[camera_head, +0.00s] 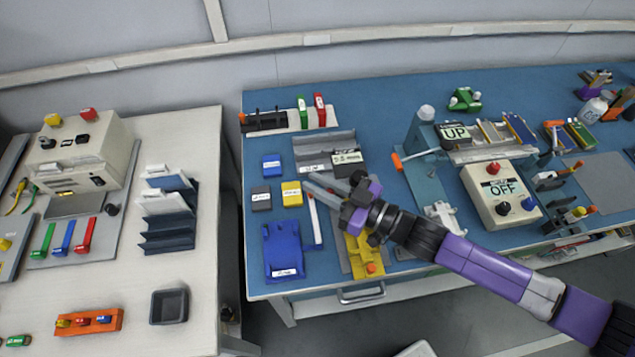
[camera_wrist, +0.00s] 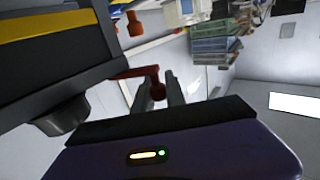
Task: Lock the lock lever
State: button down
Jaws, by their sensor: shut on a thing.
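A dark red lever (camera_wrist: 134,72) with a round knob shows in the wrist view, beside a dark block with a yellow band (camera_wrist: 45,27). The knob is at my gripper (camera_wrist: 158,90), between its two grey fingers, and my gripper is shut on this lever. In the head view my gripper (camera_head: 312,181) reaches left over the blue table, its fingers near the yellow block (camera_head: 292,194).
A yellow fixture (camera_head: 360,252) lies under my wrist. A blue tray (camera_head: 284,250) is at the table's front left. A teal stand (camera_head: 422,165) with an orange handle and a box marked OFF (camera_head: 500,193) stand to the right. A gap separates the white table (camera_head: 205,260).

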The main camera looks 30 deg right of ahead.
jog(key=c, duration=1.4)
grip_release()
jog(key=shift+o, duration=0.2)
jog(key=b+v, duration=0.1)
jog(key=v, duration=0.6)
jog(key=shift+s+d+b, duration=0.25)
jog(key=shift+s+b, duration=0.05)
jog(key=shift+s, duration=0.05)
jog(key=shift+f, duration=0.1)
